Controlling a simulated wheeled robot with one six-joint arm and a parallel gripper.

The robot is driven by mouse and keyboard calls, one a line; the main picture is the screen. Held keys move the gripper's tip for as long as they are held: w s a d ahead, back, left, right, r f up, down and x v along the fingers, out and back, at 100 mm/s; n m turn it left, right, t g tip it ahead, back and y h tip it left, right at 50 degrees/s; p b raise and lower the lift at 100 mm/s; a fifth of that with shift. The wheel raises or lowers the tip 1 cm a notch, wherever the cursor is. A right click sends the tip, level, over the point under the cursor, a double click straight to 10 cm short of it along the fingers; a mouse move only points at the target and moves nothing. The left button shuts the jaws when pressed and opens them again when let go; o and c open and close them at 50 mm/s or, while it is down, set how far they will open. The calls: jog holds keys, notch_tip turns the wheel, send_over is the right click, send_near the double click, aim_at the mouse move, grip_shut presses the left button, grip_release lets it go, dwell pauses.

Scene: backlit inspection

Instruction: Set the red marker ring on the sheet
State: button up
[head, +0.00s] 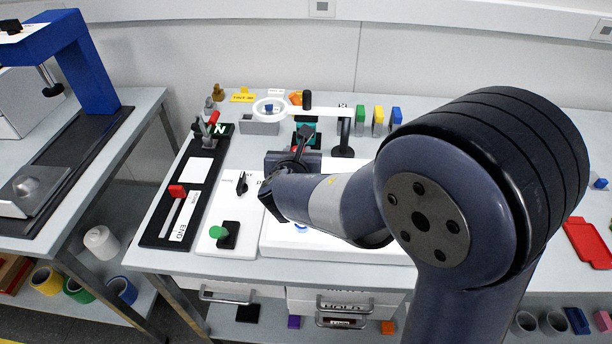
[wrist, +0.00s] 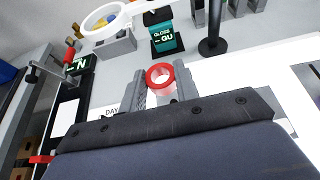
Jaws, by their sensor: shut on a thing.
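The red marker ring (wrist: 160,76) is between the two fingers of my gripper (wrist: 161,84) in the wrist view, with its round opening visible. My gripper is shut on it. In the head view my arm hides most of the gripper and ring. The bright white panel (head: 279,241) lies under my arm on the bench, and its lit surface (wrist: 232,72) also shows to the right of the ring in the wrist view. I cannot tell a separate sheet on it, as my arm and gripper cover much of the panel.
A white ring magnifier (wrist: 102,18) and a teal gloss gauge (wrist: 165,41) stand beyond the gripper. A black post with a round base (wrist: 212,46) rises right of the gauge.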

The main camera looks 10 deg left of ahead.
notch_tip(320, 180, down, 6)
jog(key=shift+f+b, duration=0.25)
jog(key=shift+b, duration=0.25)
jog(key=shift+f+b, duration=0.2)
jog(key=shift+b, duration=0.1)
jog(key=o, duration=0.9)
jog(key=shift+r, duration=0.1)
jog(key=shift+o, duration=0.2)
jog(key=shift+r+p, duration=0.15)
jog(key=shift+p, duration=0.15)
jog(key=shift+s+r, duration=0.1)
jog(key=shift+s, duration=0.15)
jog(key=v, duration=1.1)
jog(key=shift+s, duration=0.25)
jog(key=shift+w, duration=0.1)
